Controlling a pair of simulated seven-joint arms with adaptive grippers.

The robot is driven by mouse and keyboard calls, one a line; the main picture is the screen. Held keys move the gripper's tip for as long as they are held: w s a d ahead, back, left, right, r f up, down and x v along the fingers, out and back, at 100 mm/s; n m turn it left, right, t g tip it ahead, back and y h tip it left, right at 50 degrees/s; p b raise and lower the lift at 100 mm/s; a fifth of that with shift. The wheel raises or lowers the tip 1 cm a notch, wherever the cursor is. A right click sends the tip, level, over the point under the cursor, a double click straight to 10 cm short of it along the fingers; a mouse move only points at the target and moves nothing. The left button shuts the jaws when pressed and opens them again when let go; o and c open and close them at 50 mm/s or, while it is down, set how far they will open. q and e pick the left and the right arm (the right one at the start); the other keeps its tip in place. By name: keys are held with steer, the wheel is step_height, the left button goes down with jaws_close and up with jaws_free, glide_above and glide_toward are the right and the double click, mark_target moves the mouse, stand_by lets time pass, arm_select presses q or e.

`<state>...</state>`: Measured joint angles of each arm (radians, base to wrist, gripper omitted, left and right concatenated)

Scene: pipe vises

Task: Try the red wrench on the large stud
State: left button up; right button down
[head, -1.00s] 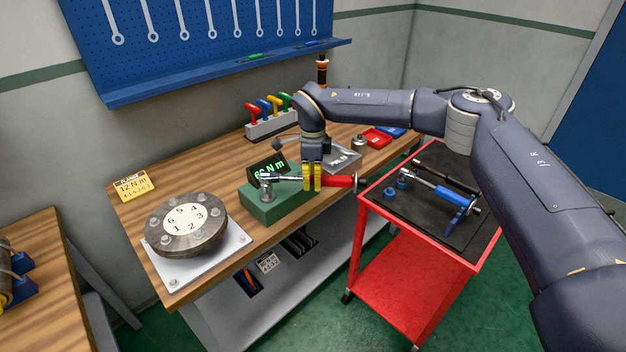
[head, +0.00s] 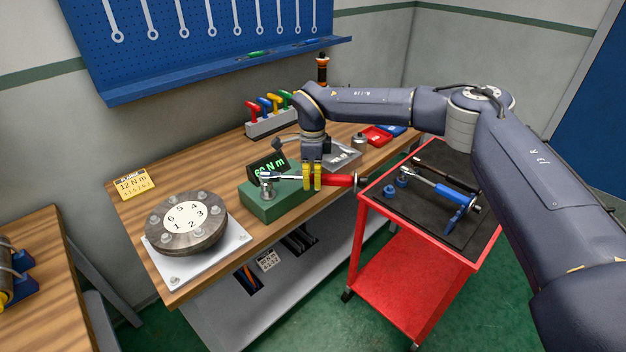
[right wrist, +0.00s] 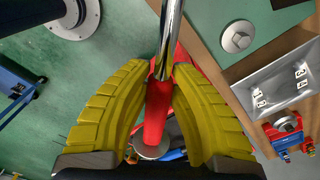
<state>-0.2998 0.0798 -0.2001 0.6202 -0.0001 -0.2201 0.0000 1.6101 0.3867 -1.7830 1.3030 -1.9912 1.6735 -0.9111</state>
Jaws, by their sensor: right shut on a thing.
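The red wrench has a chrome shaft (head: 290,179) and a red handle (head: 338,180). My right gripper (head: 312,187), with yellow fingers, is shut on it near where shaft and handle meet. The wrench lies roughly level; its head is at the stud (head: 267,191) on the green block (head: 272,209). I cannot tell whether it is fully seated. In the right wrist view the red handle (right wrist: 157,112) runs between the yellow fingers (right wrist: 160,110), and the shaft leaves the top edge. A bare hex stud (right wrist: 237,37) shows on the green block there. My left gripper is not in view.
A green-lit display (head: 268,166) stands behind the block. A numbered flange (head: 186,222) sits left on the bench. A red cart (head: 370,205) carries a blue-handled wrench (head: 454,195) and blue sockets. A rack of coloured tools (head: 270,120) stands behind.

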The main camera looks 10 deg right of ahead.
steer(key=shift+f, duration=1.55)
stand_by(2.2)
